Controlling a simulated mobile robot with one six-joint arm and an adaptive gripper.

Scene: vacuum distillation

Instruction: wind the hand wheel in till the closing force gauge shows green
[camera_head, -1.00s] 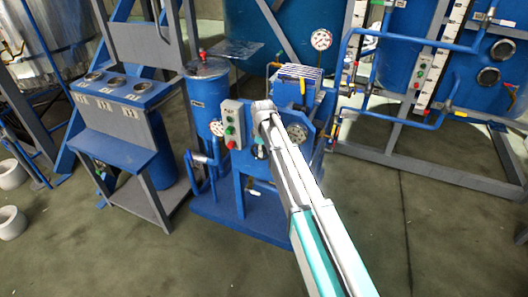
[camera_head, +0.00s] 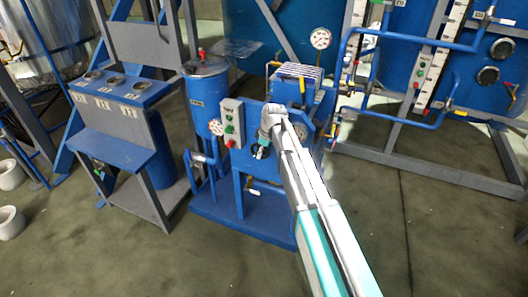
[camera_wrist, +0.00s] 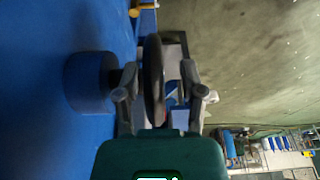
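The dark hand wheel (camera_wrist: 153,80) shows edge-on in the wrist view. A blue round hub (camera_wrist: 88,82) on a blue wall is to its left. My gripper (camera_wrist: 160,90) has one finger on each side of the wheel rim, with gaps visible between fingers and wheel. In the head view my gripper (camera_head: 262,150) is at the front of the blue machine, and my arm hides most of the wheel. A round gauge (camera_head: 216,127) is left of the control box. Another gauge dial (camera_head: 301,130) is partly behind my arm. I cannot read either needle or colour.
A blue bench (camera_head: 125,95) is farther left. A pipe frame (camera_head: 400,120) with tanks stands to the right. The floor in front is clear.

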